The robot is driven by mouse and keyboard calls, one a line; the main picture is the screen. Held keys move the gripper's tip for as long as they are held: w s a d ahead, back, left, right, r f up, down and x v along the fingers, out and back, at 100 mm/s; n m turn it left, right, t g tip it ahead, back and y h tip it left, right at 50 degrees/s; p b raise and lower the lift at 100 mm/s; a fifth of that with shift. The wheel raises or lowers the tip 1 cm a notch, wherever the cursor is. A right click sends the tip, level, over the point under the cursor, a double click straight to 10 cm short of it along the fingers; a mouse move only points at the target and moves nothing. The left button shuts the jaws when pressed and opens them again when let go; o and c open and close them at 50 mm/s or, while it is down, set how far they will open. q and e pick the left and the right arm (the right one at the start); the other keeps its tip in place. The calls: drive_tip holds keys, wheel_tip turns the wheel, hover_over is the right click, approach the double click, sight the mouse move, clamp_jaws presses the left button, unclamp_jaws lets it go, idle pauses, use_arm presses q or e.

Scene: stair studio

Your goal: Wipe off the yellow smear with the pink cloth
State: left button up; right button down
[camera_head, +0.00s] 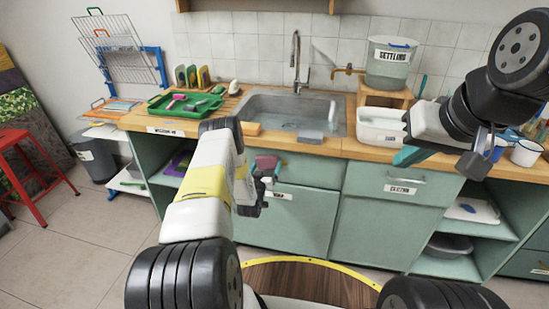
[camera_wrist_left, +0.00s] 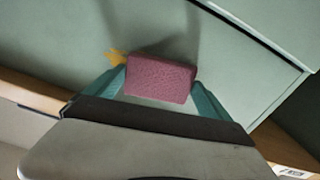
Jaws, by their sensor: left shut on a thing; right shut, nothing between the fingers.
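My left gripper (camera_wrist_left: 160,88) is shut on the pink cloth (camera_wrist_left: 161,79), a small block-like pad between its teal fingers. In the left wrist view the yellow smear (camera_wrist_left: 115,57) is on the pale green cabinet front, just left of the cloth's upper edge. The cloth lies close to that surface; I cannot tell whether it touches. In the head view the pink cloth (camera_head: 266,162) shows at the cabinet front below the sink, with my left gripper (camera_head: 268,176) partly hidden by its arm. The smear is hidden there. My right gripper (camera_head: 408,156) is shut and empty, at the counter's front edge.
The sink (camera_head: 292,112) is set into the wooden counter (camera_head: 385,151). A green tray (camera_head: 186,104) stands left of it, a white tub (camera_head: 381,125) right. A cabinet handle (camera_head: 405,178) sticks out at right. A red stool (camera_head: 30,165) stands far left.

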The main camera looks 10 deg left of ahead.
sight(274, 166)
use_arm(q)
drive_tip(key=shift+d, duration=0.15)
drive_tip(key=shift+s+d, duration=0.15)
drive_tip(key=shift+d, duration=5.2)
drive_tip(key=shift+r, duration=0.1)
drive_tip(key=shift+a, duration=0.15)
drive_tip(key=shift+a, duration=3.7)
drive_tip(key=shift+w+a, duration=0.15)
drive_tip(key=shift+a, duration=0.7)
drive_tip(key=shift+w+a, duration=0.1)
drive_tip(key=shift+a, duration=0.75)
